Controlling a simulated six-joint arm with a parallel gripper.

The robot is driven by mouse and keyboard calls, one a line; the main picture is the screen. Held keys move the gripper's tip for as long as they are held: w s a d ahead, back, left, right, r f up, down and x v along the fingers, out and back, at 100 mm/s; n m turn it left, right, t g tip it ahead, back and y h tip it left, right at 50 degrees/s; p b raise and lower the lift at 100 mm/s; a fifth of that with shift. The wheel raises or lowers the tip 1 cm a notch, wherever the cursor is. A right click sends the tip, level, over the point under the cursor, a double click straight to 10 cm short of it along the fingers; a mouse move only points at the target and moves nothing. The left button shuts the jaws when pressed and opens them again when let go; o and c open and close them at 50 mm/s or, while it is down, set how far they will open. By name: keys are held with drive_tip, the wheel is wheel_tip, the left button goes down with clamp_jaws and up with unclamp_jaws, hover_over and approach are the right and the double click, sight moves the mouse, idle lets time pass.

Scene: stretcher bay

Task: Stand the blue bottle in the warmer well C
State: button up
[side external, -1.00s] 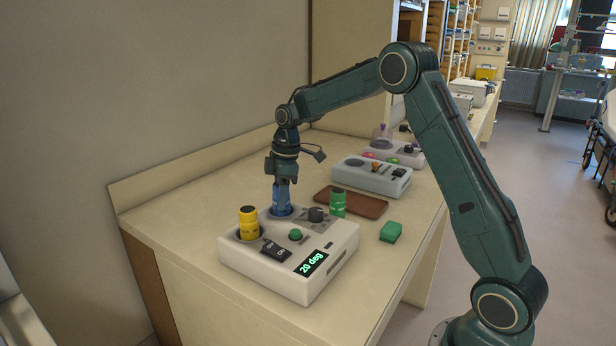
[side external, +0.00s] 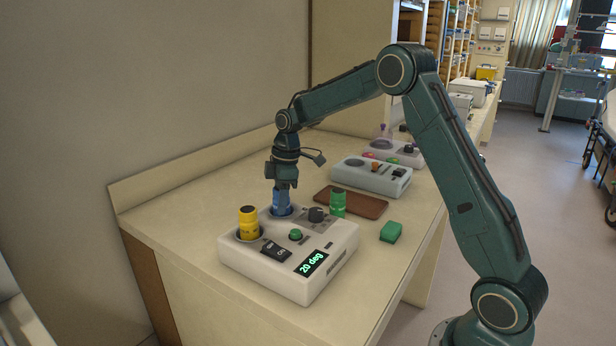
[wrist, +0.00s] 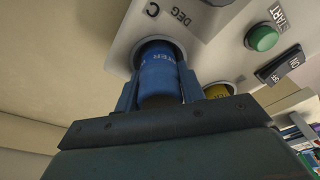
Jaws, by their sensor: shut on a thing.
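The blue bottle (side external: 281,203) stands upright with its lower end in a round well at the back corner of the white warmer (side external: 312,292). In the wrist view the blue bottle (wrist: 158,75) sits in the well beside the letter C. My gripper (side external: 283,207) points down and is shut on the blue bottle, with a finger on each side of it in the wrist view. How deep the bottle sits is hidden by the warmer top and the fingers.
A yellow bottle (side external: 249,223) stands in another warmer well. A green block (side external: 391,232) lies to the right. A grey device (side external: 370,178) stands farther back. The front left counter is clear.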

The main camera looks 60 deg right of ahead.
drive_tip(key=shift+f, duration=0.1)
drive_tip(key=o, duration=0.8)
drive_tip(key=shift+s+d+r, duration=0.2)
drive_tip(key=shift+r, duration=1.6)
drive_tip(key=shift+s+d+r, duration=0.15)
drive_tip(key=shift+d+r, duration=0.1)
drive_tip(key=shift+r, duration=1.55)
drive_tip(key=shift+s+d+r, duration=0.2)
drive_tip(key=shift+r, duration=1.6)
drive_tip(key=shift+r, duration=0.1)
